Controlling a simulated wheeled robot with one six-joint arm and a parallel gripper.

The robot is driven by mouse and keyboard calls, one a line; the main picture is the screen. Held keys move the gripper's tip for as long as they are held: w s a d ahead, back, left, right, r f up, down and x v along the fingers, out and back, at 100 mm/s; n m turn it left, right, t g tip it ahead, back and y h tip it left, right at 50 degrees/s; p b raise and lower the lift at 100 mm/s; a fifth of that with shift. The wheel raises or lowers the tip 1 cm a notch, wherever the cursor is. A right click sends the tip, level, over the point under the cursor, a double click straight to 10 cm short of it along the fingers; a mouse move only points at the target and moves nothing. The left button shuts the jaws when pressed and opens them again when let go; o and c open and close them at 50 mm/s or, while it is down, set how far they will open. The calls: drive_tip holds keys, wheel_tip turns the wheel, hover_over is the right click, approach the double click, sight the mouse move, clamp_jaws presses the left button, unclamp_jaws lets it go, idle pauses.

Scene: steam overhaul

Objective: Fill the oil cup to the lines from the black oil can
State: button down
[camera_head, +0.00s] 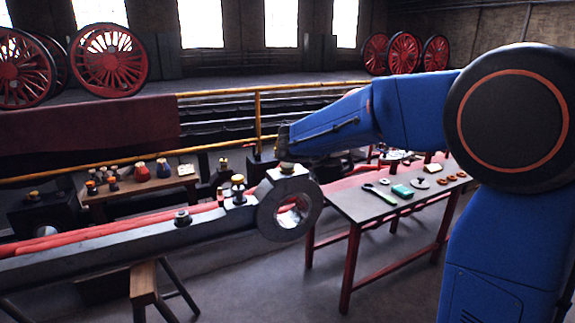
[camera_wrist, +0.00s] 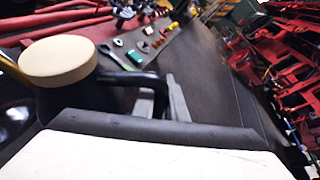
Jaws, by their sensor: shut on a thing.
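My gripper (camera_wrist: 172,100) is shut on the handle of a black oil can (camera_wrist: 62,104) with a round cream top, which fills the left of the wrist view. In the head view my blue arm reaches left, and its end is over the large ring end of a grey steel rod (camera_head: 120,238). The can cannot be made out clearly there. I cannot tell any fill lines or oil level.
A table (camera_head: 350,208) to the right holds a green-handled tool, a teal block and several rings. A wooden bench (camera_head: 100,195) at the left carries bottles and cans. A yellow rail (camera_head: 215,146) runs behind. A wooden trestle (camera_head: 144,282) stands under the rod.

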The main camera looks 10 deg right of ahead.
drive_tip(key=shift+r, duration=0.25)
idle(0.4)
drive_tip(key=shift+a+r, duration=0.1)
drive_tip(key=shift+r, duration=0.35)
idle(3.3)
wheel_tip(320, 180, down, 11)
drive_tip(key=w+m+t+y, duration=0.1)
drive_tip(key=m+t+y, duration=0.1)
drive_tip(key=m, duration=0.2)
drive_tip(key=shift+a+r, duration=0.15)
drive_tip(key=shift+a, duration=0.2)
idle(0.4)
drive_tip(key=s+d+r, duration=0.3)
drive_tip(key=s, duration=0.6)
drive_tip(key=shift+s, duration=0.25)
